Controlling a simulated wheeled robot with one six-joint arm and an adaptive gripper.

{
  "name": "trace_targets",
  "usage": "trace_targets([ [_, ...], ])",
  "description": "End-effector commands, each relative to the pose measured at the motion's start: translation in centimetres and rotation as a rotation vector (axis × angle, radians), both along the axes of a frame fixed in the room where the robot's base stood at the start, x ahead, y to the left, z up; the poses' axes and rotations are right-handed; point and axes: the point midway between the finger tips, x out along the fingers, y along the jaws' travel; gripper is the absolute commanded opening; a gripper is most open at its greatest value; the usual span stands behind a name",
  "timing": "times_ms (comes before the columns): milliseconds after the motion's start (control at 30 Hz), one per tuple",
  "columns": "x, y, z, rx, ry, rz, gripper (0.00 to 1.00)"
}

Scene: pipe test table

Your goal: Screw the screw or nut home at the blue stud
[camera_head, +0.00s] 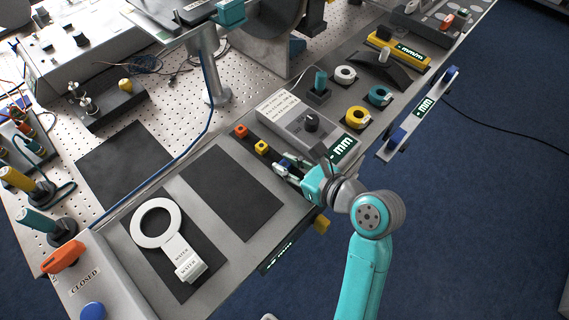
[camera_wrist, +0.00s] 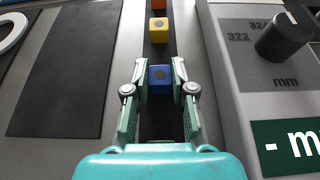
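The blue square piece (camera_wrist: 160,79) has a round dark mark on its face and stands in line on a dark strip. I cannot tell from these frames which part of it is stud and which is nut. My gripper (camera_wrist: 160,75) has one green fingertip on each side of this piece, close against its left and right faces. It appears closed on it, with no clear gap showing. In the head view, my gripper (camera_head: 292,172) reaches the same row from the lower right, and it hides part of the blue piece.
Yellow (camera_wrist: 159,28) and orange (camera_wrist: 160,6) square pieces stand farther along the row. A grey box with a black knob (camera_wrist: 283,38) rises close on the right. A dark mat (camera_wrist: 68,75) lies flat on the left.

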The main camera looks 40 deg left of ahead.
Motion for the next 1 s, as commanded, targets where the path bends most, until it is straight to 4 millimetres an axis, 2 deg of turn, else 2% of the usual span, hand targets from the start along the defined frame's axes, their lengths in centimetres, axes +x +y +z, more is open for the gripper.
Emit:
trace_targets([
  [267, 0.0, 0.0, 0.1, 0.0, 0.0, 0.0, 0.0],
  [367, 0.0, 0.0, 0.8, 0.001, -0.002, 0.001, 0.0],
  [800, 0.1, 0.0, 8.3, 0.001, -0.003, 0.0, 0.0],
  [1000, 0.0, 0.0, 9.9, 0.0, -0.002, 0.001, 0.0],
])
